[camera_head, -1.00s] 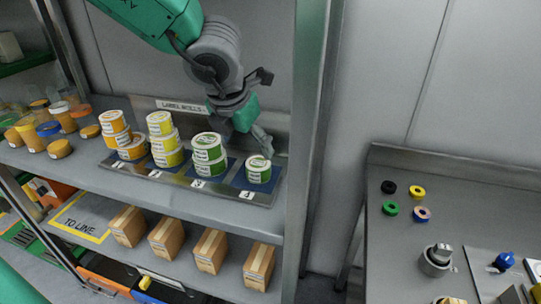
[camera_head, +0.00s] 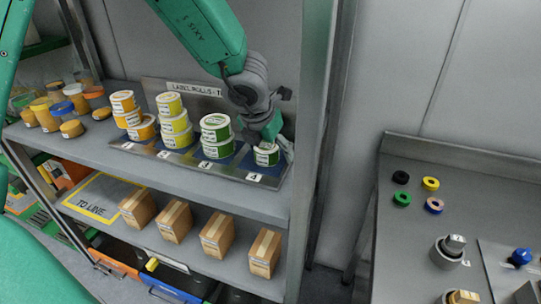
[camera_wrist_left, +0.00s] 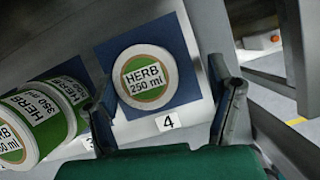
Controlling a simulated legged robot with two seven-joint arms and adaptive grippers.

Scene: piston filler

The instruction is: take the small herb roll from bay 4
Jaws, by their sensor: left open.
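The small herb roll (camera_head: 266,156) is a single green and white roll on a blue pad in bay 4, the rightmost bay of the label-roll tray (camera_head: 225,176). In the left wrist view the roll (camera_wrist_left: 146,78) shows its round top label "HERB 250 ml", with the number 4 tag in front. My left gripper (camera_head: 268,138) is open, right above and around the roll's upper part in the head view. In the wrist view its two fingers (camera_wrist_left: 165,105) stand apart, one toward each side of the roll; contact cannot be told. My right gripper is not seen.
A stack of larger green herb rolls (camera_head: 216,136) stands close on the left in bay 3, with yellow (camera_head: 174,121) and orange (camera_head: 134,115) stacks beyond. The shelf post (camera_head: 315,130) rises close on the right.

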